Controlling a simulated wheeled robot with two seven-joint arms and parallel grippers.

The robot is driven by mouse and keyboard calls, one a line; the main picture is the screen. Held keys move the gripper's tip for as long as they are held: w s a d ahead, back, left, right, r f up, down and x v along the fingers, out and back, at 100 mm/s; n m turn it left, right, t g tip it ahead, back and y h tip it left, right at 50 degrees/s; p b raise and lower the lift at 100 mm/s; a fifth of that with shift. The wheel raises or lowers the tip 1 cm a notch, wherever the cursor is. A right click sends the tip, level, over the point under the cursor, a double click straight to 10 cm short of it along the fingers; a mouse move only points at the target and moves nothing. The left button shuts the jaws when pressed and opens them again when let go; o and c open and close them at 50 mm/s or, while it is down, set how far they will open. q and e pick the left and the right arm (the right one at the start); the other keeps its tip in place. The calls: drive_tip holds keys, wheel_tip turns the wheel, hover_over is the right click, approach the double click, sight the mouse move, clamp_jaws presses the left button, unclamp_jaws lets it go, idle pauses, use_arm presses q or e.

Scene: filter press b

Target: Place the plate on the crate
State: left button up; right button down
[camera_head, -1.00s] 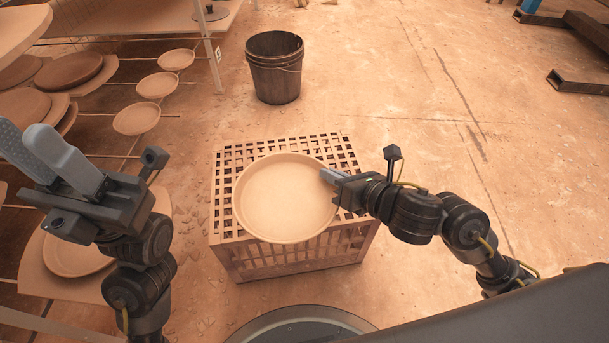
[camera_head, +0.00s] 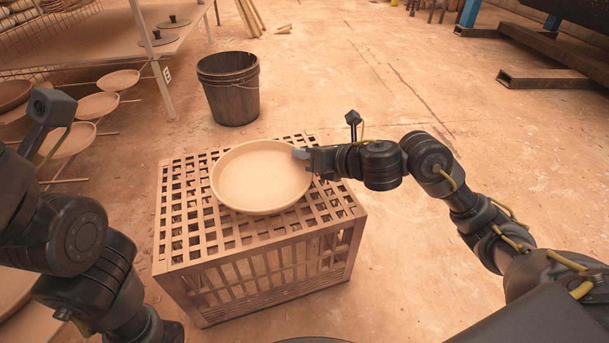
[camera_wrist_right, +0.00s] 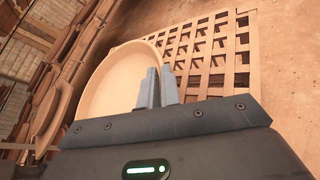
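A round, shallow tan plate (camera_head: 260,177) is over the slatted top of the crate (camera_head: 190,245). My right gripper (camera_head: 303,154) is at the plate's right rim. In the right wrist view its two fingers (camera_wrist_right: 159,88) are close together with the rim of the plate (camera_wrist_right: 112,82) between them. The crate's lattice (camera_wrist_right: 205,55) shows just beyond. My left arm is at the left edge, with its gripper fingers out of view.
A dark bucket (camera_head: 229,90) stands on the floor behind the crate. A rack at the left holds several plates (camera_head: 98,105), and a table (camera_head: 130,25) with lids is above them. The floor right of the crate is clear.

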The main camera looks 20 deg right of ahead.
drive_tip(key=shift+w+d+f, duration=0.1)
drive_tip(key=shift+w+f, duration=0.1)
drive_tip(key=f+b, duration=0.3)
drive_tip(key=shift+w+d+f+b, duration=0.1)
drive_tip(key=shift+w+f+b, duration=0.15)
drive_tip(key=shift+b, duration=0.1)
drive_tip(key=shift+f, duration=0.2)
drive_tip(key=shift+r, duration=0.2)
drive_tip(key=shift+f+b, duration=0.3)
drive_tip(key=shift+b, duration=0.05)
drive_tip(key=c, duration=1.6)
unclamp_jaws()
